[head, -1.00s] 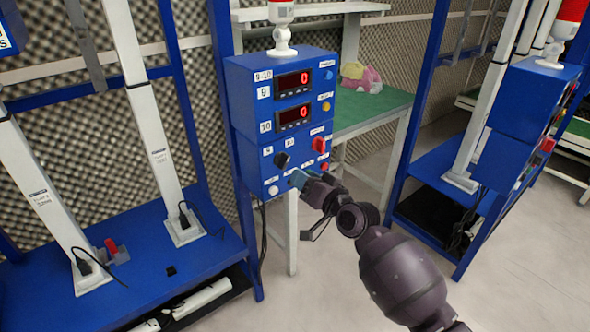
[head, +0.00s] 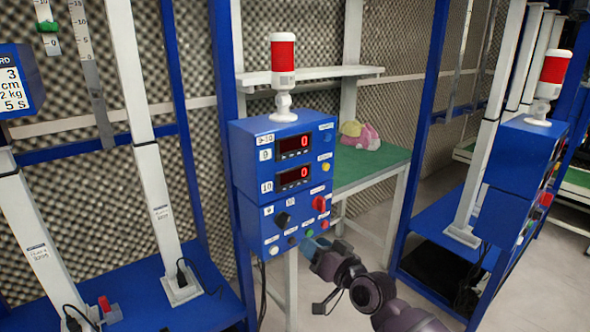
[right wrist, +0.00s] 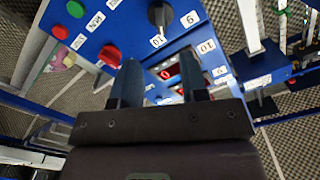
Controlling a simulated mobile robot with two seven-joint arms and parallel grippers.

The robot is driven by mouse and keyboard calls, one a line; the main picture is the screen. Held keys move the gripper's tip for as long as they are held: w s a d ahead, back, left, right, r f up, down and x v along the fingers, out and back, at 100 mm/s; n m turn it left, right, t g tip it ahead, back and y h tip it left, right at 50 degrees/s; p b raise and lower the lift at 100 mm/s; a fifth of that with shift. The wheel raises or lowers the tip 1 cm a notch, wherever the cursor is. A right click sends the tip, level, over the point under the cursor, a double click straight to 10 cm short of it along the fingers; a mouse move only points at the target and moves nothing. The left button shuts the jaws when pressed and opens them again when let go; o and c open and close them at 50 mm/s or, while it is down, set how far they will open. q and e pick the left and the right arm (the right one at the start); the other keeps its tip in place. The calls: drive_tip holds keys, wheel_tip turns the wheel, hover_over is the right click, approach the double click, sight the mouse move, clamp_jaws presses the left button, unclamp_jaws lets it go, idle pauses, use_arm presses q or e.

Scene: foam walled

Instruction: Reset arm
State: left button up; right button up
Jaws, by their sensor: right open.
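My right gripper (head: 318,245) is at the lower right of the blue control box (head: 243,165) in the head view, just in front of its lower panel. In the right wrist view its two fingers (right wrist: 163,85) are spread apart with nothing between them. The box panel (right wrist: 125,25) shows beyond the fingers, with a black knob, a red knob and a green button. Whether a fingertip touches the panel I cannot tell. My left gripper is not in view.
A red and white signal lamp (head: 283,75) stands on the box. A green-topped table (head: 365,168) with a pink and yellow bundle (head: 362,135) is behind it. A second blue box (head: 523,155) stands right. Blue racks with white columns stand left; pale floor (head: 375,225) is open between.

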use_arm(q)
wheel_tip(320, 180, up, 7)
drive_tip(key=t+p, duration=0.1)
drive_tip(key=p, duration=0.7)
use_arm(e)
drive_tip(key=s+d+f+g+h, duration=0.1)
drive_tip(key=s+d+f+h, duration=0.2)
drive_tip(key=s+d, duration=0.4)
drive_tip(key=s+d+f+g+h, duration=0.1)
drive_tip(key=s+d+f+h, duration=0.3)
drive_tip(key=s, duration=1.7)
drive_tip(key=s+d+f+g+h, duration=0.1)
drive_tip(key=s+d+f+h, duration=0.2)
drive_tip(key=s+d+f, duration=0.4)
drive_tip(key=s+d, duration=0.3)
drive_tip(key=s, duration=0.5)
drive_tip(key=shift+f+m, duration=0.2)
drive_tip(key=shift+m, duration=0.1)
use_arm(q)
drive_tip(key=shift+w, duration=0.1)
use_arm(e)
drive_tip(key=shift+s, duration=0.1)
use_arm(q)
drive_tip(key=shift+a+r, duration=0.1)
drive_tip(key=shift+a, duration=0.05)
use_arm(e)
drive_tip(key=shift+a, duration=0.15)
